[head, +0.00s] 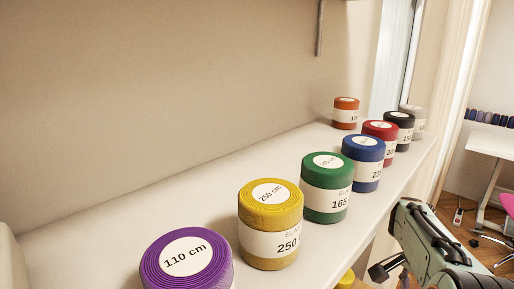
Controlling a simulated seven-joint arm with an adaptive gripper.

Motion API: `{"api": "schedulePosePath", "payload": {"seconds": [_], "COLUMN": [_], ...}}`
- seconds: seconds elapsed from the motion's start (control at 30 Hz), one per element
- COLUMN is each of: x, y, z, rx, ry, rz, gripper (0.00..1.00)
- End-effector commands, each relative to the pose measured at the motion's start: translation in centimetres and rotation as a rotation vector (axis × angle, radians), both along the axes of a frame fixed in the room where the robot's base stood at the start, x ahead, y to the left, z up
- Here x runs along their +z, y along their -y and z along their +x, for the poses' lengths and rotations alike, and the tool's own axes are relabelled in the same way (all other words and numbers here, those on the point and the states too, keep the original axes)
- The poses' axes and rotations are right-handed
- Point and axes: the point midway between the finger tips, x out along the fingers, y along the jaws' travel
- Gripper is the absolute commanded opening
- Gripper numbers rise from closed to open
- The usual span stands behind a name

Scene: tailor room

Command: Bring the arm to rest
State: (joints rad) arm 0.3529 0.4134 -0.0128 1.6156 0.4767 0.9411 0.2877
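Part of my arm (432,248), pale green-grey and black, shows at the lower right, in front of and below the shelf's right part. A dark piece at its left end looks like part of my gripper (386,269). The fingertips cannot be made out clearly, and I cannot tell whether they are open or shut. Nothing held shows in this view.
A white shelf (190,195) runs along the wall. On it stand purple (186,262), yellow (270,222), green (327,187), blue (363,162) and several other elastic rolls. A white table (492,145) and a pink chair (508,203) are at the far right.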

Motion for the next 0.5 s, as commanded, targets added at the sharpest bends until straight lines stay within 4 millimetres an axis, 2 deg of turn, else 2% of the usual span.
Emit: {"api": "schedulePosePath", "payload": {"seconds": [0.03, 0.13, 0.17, 0.2, 0.27, 0.3, 0.37, 0.4, 0.5], "x": [1.3, 3.3, 3.9, 4.6, 4.7, 4.6, 4.3, 4.1, 3.4], "y": [1.5, 3.9, 4.3, 3.5, 0.2, -2.4, -6.2, -8.8, -14.8], "z": [-2.0, -5.9, -7.3, -8.6, -8.9, -9.1, -9.9, -10.8, -14.0], "rx": [-0.073, -0.213, -0.248, -0.241, -0.108, 0.002, 0.169, 0.284, 0.578], "ry": [0.011, 0.022, 0.025, 0.029, 0.022, 0.015, 0.001, -0.01, -0.045], "rz": [-0.04, -0.113, -0.13, -0.127, -0.071, -0.025, 0.04, 0.081, 0.175], "gripper": [0.42, 0.42, 0.42, 0.42, 0.42, 0.42, 0.42, 0.42, 0.42]}}
